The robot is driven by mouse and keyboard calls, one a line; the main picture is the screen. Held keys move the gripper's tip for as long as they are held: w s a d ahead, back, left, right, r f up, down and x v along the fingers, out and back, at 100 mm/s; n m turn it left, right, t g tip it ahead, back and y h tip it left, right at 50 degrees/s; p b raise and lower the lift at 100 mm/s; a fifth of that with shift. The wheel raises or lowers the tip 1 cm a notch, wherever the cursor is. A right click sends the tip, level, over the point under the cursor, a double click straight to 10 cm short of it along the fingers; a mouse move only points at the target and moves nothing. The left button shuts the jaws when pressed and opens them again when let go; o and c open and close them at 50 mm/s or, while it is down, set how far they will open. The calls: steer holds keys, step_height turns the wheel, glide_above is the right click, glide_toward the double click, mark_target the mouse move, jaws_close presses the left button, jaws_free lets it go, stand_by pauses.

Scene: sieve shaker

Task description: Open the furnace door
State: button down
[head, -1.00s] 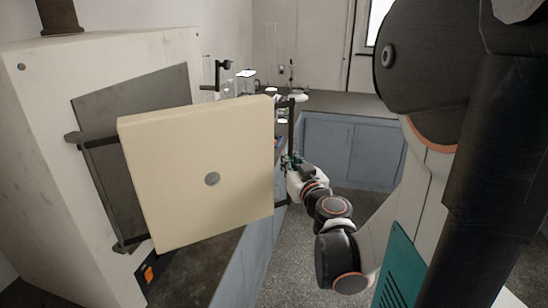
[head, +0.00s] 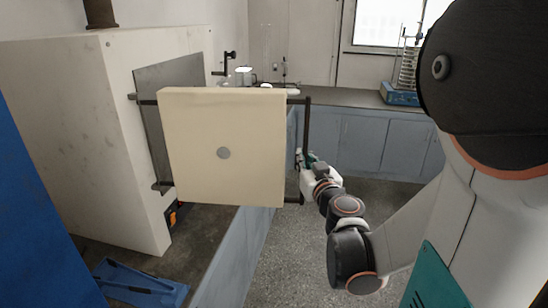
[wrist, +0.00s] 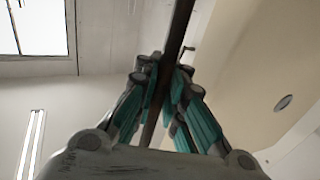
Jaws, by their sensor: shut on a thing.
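The furnace (head: 120,120) is a white box on the counter at the left, with a dark front plate (head: 152,110). Its door, a thick cream slab (head: 195,180) with a grey round spot, stands swung out from the plate on dark brackets. A dark upright handle bar (head: 306,125) is on the door's right side. My gripper (head: 307,160) is shut on the handle bar, near its lower part. In the wrist view the teal-padded fingers (wrist: 160,95) close around the bar (wrist: 180,30), with the door (wrist: 240,60) at the right. The door hides part of the furnace front.
A blue tray (head: 140,284) lies on the counter at lower left, near a blue surface (head: 35,200). Glassware (head: 244,76) stands behind the door. A sieve shaker (head: 400,92) is on the far counter. Grey floor (head: 265,260) is open below the door.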

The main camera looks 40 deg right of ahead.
steer(key=shift+s+a, duration=0.2)
steer(key=shift+s, duration=0.15)
steer(key=c, duration=1.7)
jaws_free()
steer(key=shift+s+d, duration=0.15)
